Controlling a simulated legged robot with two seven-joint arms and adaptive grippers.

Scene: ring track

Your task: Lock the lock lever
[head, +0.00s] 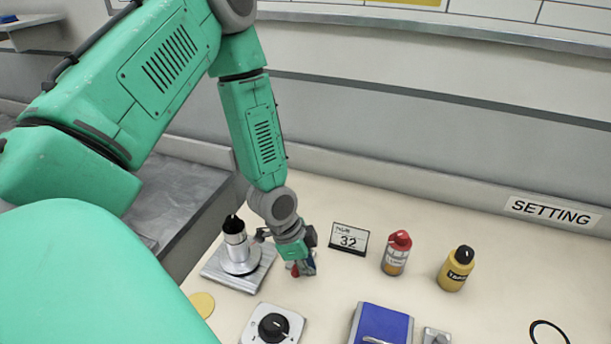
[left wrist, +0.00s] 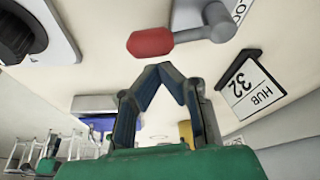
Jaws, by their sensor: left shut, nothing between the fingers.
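The lock lever has a red grip (left wrist: 152,42) on a grey arm (left wrist: 190,36) that runs to a round grey pivot (left wrist: 219,22). A partly cut-off label reading "LOC" (left wrist: 240,8) is beside the pivot in the left wrist view. My left gripper (left wrist: 172,70) is shut and empty, its fingertips meeting close to the red grip. A gap seems to show between them, but I cannot tell its depth. In the head view my left gripper (head: 300,264) is low over the table and hides most of the lever. My right gripper is not in view.
A metal plate (head: 217,270) with a black-topped cylinder (head: 236,243) stands just left of my gripper. Behind is a sign reading 32 (head: 348,239). A red-capped bottle (head: 396,257), a yellow bottle (head: 454,273), a blue box (head: 388,322) and a dial (head: 270,328) are around it.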

